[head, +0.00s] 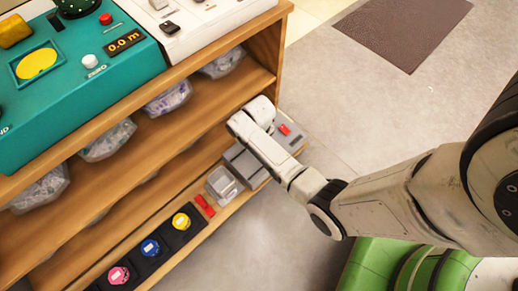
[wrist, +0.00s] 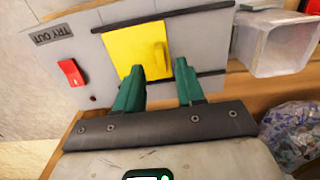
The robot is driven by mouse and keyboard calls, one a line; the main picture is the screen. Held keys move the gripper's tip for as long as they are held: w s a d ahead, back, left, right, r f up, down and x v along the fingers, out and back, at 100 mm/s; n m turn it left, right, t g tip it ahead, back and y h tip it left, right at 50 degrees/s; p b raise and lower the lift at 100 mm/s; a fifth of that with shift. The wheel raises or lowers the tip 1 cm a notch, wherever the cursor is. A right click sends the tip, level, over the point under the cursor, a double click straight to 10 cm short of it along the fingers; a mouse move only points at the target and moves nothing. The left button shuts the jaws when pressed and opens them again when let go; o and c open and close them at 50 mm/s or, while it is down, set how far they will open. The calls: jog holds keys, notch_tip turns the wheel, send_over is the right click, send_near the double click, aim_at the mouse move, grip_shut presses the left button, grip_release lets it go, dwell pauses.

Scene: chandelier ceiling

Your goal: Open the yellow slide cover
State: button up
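The yellow slide cover (wrist: 128,58) sits on a grey panel in the wrist view, between two dark rails running along its upper and lower edges. A raised yellow handle (wrist: 158,56) stands near its right side. My gripper (wrist: 160,68) is open and empty, with its two green fingers pointing at the cover. The fingertips appear on either side of the handle's lower end; I cannot tell whether they touch the panel. In the head view the grey panel (head: 294,141) is partly visible on the lower shelf, and my arm hides the yellow cover.
A red switch (wrist: 71,72) under a "TRY OUT" label is left of the cover. A clear bin (wrist: 275,45) stands to the right. The wooden shelf (head: 262,80) holds bagged items and, lower down, colored knobs (head: 150,248). Open floor (head: 350,110) lies to the right.

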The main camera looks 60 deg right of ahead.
jog(key=shift+f+b, duration=0.9)
jog(key=shift+f, duration=1.3)
grip_shut()
jog(key=shift+a, duration=0.1)
